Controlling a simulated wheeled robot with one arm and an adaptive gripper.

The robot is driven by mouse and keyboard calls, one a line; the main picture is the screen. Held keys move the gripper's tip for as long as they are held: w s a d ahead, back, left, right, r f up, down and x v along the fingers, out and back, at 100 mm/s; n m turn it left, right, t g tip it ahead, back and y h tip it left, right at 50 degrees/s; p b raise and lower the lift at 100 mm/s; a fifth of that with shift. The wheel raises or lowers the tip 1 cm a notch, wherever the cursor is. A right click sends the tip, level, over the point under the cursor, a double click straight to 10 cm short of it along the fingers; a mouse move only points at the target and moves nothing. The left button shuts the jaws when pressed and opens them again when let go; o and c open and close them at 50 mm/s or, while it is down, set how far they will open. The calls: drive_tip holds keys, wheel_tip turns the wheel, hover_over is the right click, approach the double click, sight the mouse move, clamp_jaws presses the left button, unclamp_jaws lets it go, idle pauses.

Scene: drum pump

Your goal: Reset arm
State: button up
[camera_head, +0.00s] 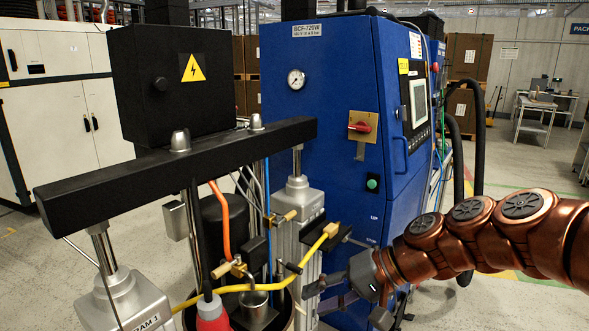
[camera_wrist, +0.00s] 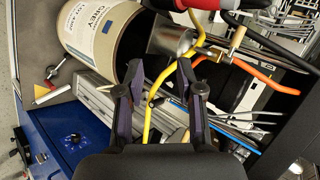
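My gripper (camera_head: 316,298) is at the lower middle of the head view, at the end of my copper-coloured arm, in front of the pump frame and beside the blue cabinet (camera_head: 325,130). In the wrist view my gripper (camera_wrist: 158,78) has its two dark fingers spread apart with nothing held between them. A yellow hose (camera_wrist: 160,95) passes behind the gap between the fingers. In the head view the yellow hose (camera_head: 255,286) runs across the pump. I cannot tell how far the fingers are from the hose.
A black crossbeam (camera_head: 190,165) on posts spans the pump. A black box (camera_head: 172,85) with a warning sign stands above it. An orange hose (camera_head: 222,220) and a red part (camera_head: 212,318) are close by. A drum (camera_wrist: 95,35) shows in the wrist view. Open floor (camera_head: 515,195) lies behind my arm.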

drive_tip(key=s+d+r+g+h+p, duration=0.1)
drive_tip(key=s+d+h+p, duration=0.2)
drive_tip(key=s, duration=0.5)
drive_tip(key=s+d+r+n+g+h+p, duration=0.1)
drive_tip(key=s+d+h+p, duration=0.2)
drive_tip(key=s+d+p, duration=0.2)
drive_tip(key=s+d+r+g+h+p, duration=0.1)
drive_tip(key=s+d+h+p, duration=0.3)
drive_tip(key=s, duration=0.7)
drive_tip(key=shift+d+r+g+p, duration=0.4)
drive_tip(key=shift+d+p, duration=0.2)
